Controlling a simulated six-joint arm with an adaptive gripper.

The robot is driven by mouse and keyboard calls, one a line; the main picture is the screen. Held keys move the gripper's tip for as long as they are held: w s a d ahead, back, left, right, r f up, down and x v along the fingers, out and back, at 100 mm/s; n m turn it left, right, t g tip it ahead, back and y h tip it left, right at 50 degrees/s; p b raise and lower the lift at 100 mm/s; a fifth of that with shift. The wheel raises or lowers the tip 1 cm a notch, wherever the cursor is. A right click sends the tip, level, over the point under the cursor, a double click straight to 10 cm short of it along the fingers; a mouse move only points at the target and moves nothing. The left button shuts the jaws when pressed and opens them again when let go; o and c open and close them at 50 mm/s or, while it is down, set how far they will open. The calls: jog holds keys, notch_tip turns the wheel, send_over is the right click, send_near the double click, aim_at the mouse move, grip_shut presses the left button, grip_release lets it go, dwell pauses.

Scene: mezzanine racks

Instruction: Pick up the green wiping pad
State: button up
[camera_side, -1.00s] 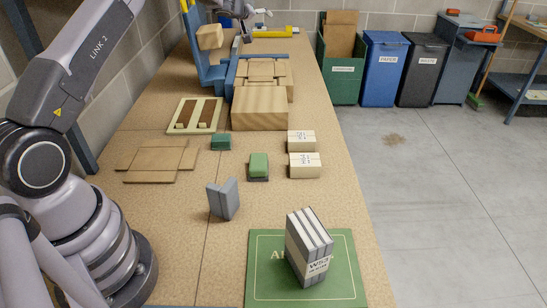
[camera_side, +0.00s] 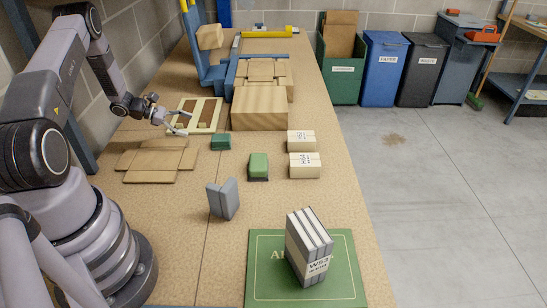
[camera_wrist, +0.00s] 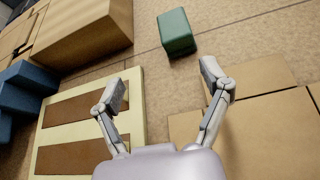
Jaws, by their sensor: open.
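A small dark green block (camera_side: 221,142) lies on the bench between the cream panel and the beige boxes. It also shows ahead of my fingers in the wrist view (camera_wrist: 177,32). A second, brighter green block (camera_side: 258,164) on a dark base sits nearer the camera; I cannot tell for sure which of the two is the wiping pad. My gripper (camera_side: 187,123) is open and empty, above the bench by the cream panel, left of the dark green block and apart from it. In the wrist view my gripper (camera_wrist: 165,85) has its fingers spread.
A cream panel with brown strips (camera_side: 217,117) and flat cardboard (camera_side: 157,160) lie close to my gripper. A wooden box (camera_side: 259,115), beige boxes (camera_side: 303,164), a grey angled piece (camera_side: 222,199) and a green board (camera_side: 340,290) surround bare bench.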

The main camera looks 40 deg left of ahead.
aim_at(216, 137)
jog(key=shift+s+d+r+n+h, duration=0.1)
jog(key=shift+s+d+n+h, duration=0.15)
jog(key=shift+s, duration=0.35)
jog(key=shift+s+d+r+n+h, duration=0.1)
jog(key=shift+s+d+n+h, duration=0.15)
jog(key=shift+s, duration=0.3)
jog(key=shift+d+f, duration=0.1)
jog(key=shift+d, duration=0.25)
jog(key=x, duration=0.7)
jog(key=shift+w, duration=0.15)
jog(key=shift+w+a+x, duration=0.15)
jog(key=shift+x, duration=1.3)
jog(key=shift+w+a+x, duration=0.15)
jog(key=shift+x, duration=1.35)
jog(key=c, duration=1.2)
jog(key=shift+c, duration=0.2)
